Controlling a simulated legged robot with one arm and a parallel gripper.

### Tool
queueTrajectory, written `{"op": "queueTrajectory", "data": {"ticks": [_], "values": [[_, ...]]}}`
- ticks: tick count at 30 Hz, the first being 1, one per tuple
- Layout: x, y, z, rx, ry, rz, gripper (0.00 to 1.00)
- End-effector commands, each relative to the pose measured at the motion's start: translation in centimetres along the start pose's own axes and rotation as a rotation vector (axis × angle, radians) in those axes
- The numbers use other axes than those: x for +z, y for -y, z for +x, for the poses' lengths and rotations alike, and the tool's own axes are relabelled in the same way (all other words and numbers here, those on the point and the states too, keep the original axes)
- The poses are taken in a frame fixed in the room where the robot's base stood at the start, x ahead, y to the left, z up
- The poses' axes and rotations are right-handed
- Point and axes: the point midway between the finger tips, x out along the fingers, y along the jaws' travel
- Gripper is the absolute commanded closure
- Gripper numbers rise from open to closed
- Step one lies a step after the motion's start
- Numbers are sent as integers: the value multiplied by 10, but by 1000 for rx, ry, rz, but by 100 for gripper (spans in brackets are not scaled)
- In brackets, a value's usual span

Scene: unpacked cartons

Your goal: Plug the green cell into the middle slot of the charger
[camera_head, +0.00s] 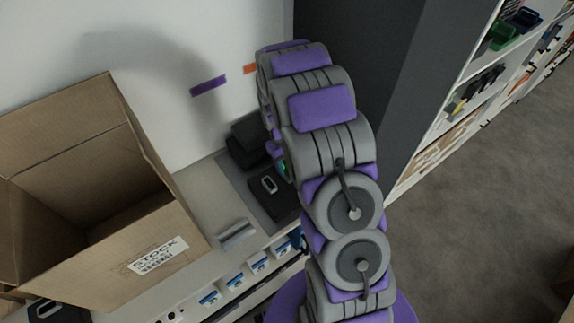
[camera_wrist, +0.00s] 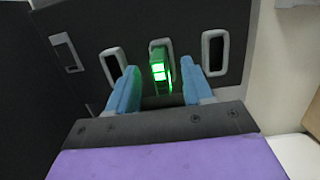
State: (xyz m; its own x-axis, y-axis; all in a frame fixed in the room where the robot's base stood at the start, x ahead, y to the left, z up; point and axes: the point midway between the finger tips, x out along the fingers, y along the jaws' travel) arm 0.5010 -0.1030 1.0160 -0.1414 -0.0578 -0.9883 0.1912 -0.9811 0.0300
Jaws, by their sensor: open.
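The green cell (camera_wrist: 159,73) stands in the middle slot (camera_wrist: 155,43) of the dark charger (camera_wrist: 185,30), and bright green light shows on it. How deep it sits is hard to tell. My gripper (camera_wrist: 158,65) is open, with one blue finger on each side of the cell and a gap on both sides. Empty pale-rimmed slots lie to the left (camera_wrist: 113,66) and right (camera_wrist: 214,52) of the cell. In the head view the charger (camera_head: 254,199) lies on the bench beside the wall; my arm hides most of the gripper and the cell, leaving a small green glow.
An open cardboard box (camera_head: 100,245) stands left on the pale bench (camera_head: 205,195). A grey block (camera_head: 237,235) lies near the bench's front edge. A dark panel (camera_head: 400,60) and stocked shelves (camera_head: 465,90) stand to the right.

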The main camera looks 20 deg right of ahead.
Motion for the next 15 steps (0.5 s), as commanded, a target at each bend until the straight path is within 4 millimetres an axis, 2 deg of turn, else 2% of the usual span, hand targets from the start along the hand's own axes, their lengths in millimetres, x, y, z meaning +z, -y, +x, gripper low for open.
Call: {"op": "queueTrajectory", "data": {"ticks": [15], "values": [[-2, 0, -114, 3, -5, -1, 49]]}}
